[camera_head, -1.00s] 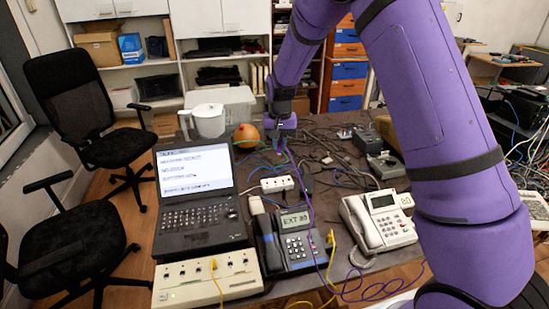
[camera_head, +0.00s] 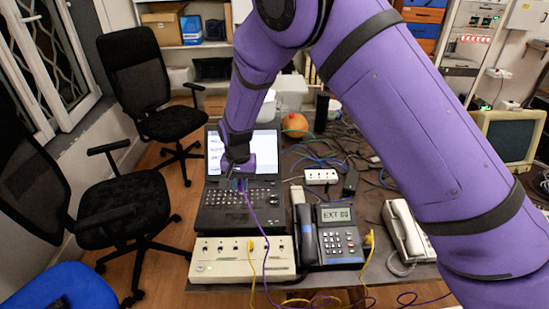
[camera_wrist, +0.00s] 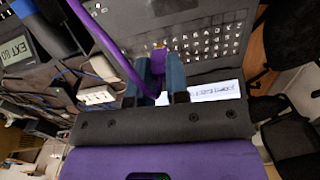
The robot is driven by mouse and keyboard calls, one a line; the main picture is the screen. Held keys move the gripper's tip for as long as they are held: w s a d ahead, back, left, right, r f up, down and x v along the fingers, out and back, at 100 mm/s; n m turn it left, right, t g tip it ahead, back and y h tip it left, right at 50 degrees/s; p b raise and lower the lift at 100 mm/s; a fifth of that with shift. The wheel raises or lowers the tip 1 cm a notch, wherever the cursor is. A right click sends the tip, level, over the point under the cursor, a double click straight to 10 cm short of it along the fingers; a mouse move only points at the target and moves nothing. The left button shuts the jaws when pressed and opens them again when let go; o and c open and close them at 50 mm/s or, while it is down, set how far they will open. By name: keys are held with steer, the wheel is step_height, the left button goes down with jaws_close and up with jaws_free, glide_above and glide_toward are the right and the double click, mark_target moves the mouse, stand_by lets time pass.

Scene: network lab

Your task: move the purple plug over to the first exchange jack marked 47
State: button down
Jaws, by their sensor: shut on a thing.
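My gripper (camera_head: 238,184) is above the laptop keyboard, shut on the purple plug. In the wrist view the purple plug (camera_wrist: 159,52) sits between the two dark fingertips, with its purple cable (camera_wrist: 110,48) trailing away. In the head view the purple cable (camera_head: 262,240) hangs from the gripper, across the front of the exchange. The exchange, a beige box (camera_head: 225,268) with a row of jacks, lies at the table's front edge, nearer than my gripper. A yellow plug (camera_head: 250,245) is in one of its jacks. The jack labels are too small to read.
The open laptop (camera_head: 215,215) stands behind the exchange. A dark desk phone (camera_head: 340,240) reading EXT 80 is right of it, with a yellow plug (camera_head: 369,238). A white phone (camera_head: 402,228) is partly behind my arm. A power strip (camera_head: 320,176) and loose cables lie behind.

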steer(key=s+a+f, duration=0.6)
steer(key=s+a, duration=0.5)
steer(key=a, duration=0.1)
glide_above(206, 251)
steer(key=shift+n, duration=0.4)
steer(key=shift+w+a+f, duration=0.1)
steer(key=shift+w+f, duration=0.1)
steer(key=shift+f, duration=1)
steer(key=shift+w+a+f, duration=0.1)
steer(key=shift+w+f, duration=0.05)
steer(key=shift+f, duration=1)
steer(key=c, duration=1.7)
jaws_free()
jaws_close()
steer(key=shift+f, duration=0.85)
steer(key=o, duration=0.7)
jaws_free()
steer(key=shift+c, duration=0.2)
